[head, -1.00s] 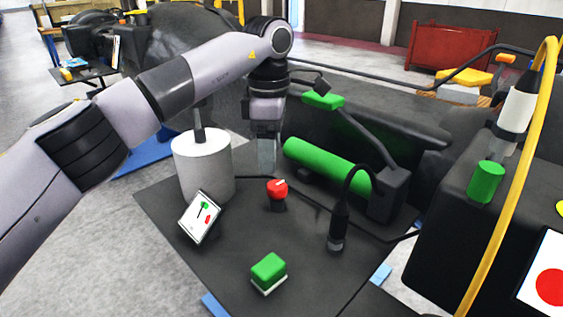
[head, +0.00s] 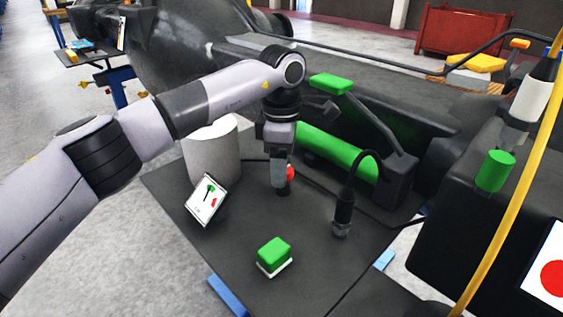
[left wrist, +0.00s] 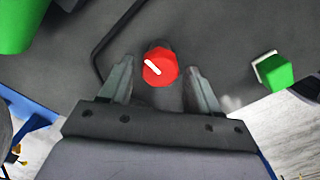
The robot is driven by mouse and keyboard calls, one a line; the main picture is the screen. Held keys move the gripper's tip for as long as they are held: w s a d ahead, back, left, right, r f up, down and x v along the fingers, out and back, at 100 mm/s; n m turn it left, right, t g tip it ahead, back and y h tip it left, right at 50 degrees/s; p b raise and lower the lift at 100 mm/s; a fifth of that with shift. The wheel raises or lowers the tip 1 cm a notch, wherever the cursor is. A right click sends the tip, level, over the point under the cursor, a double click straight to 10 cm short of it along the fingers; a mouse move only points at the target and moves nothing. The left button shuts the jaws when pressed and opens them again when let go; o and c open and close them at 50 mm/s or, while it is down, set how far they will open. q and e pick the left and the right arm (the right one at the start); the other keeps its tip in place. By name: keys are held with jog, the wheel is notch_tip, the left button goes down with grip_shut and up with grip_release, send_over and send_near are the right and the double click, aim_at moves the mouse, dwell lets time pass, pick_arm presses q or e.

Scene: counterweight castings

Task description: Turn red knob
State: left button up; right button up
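The red knob (left wrist: 160,68) has a white line across its top and stands on the dark table. In the left wrist view it lies between the two fingers of my left gripper (left wrist: 160,82), near the fingertips, with a gap on each side. In the head view my left gripper (head: 279,183) points down in front of the knob (head: 291,173) and hides most of it. The fingers are apart and hold nothing. I cannot tell the exact height of the fingertips over the table. My right gripper is not in view.
A tilted sign card (head: 206,199), a green block on a white base (head: 274,254) and a black gooseneck stem (head: 343,215) stand around the knob. A white cylinder (head: 212,158) is behind left, and a long green cylinder (head: 340,154) lies behind.

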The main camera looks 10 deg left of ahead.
pick_arm(q)
jog(key=c, duration=0.8)
jog(key=shift+o, duration=0.2)
jog(key=shift+n, duration=0.3)
jog(key=n, duration=1.2)
jog(key=shift+s, duration=0.1)
jog(key=shift+d+n, duration=0.15)
jog(key=shift+n, duration=2.25)
